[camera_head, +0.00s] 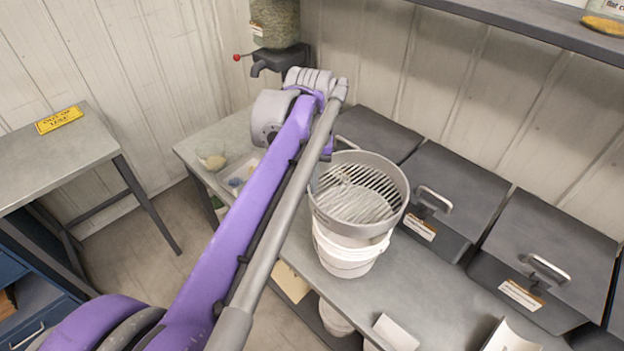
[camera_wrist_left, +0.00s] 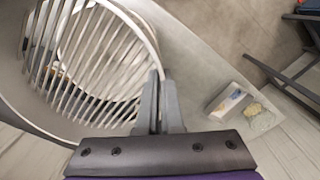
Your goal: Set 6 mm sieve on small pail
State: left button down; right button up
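The grey round sieve (camera_head: 396,214) with parallel bars is over the mouth of the white small pail (camera_head: 345,262) on the metal bench. It looks slightly tilted and off-centre; I cannot tell whether it rests fully on the pail's rim. In the left wrist view the sieve (camera_wrist_left: 62,122) fills the left side, with the pail's pale rim showing through its bars. My left gripper (camera_wrist_left: 158,105) has its fingers close together on the sieve's rim. In the head view my own arm mostly hides these fingers. My right gripper is not in view.
Dark lidded bins (camera_head: 455,190) line the back of the bench (camera_head: 415,295). A dispenser (camera_head: 275,55) stands at the back left. A glass dish (camera_head: 211,155) and a small tray (camera_wrist_left: 228,101) lie at the bench's left end. White cards lie at the front.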

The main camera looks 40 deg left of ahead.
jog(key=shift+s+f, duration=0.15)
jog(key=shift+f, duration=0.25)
pick_arm(q)
notch_tip(320, 180, down, 6)
jog(key=b, duration=0.2)
jog(key=shift+f, duration=0.2)
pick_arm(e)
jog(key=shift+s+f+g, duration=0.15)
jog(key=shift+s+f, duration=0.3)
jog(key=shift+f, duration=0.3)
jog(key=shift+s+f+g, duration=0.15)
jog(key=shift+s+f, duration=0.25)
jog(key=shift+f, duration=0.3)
pick_arm(q)
jog(key=shift+w+f+b, duration=0.1)
jog(key=shift+f+b, duration=0.1)
jog(key=shift+b, duration=0.1)
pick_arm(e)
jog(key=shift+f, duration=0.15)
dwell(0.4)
pick_arm(q)
jog(key=c, duration=0.5)
grip_release()
dwell(0.4)
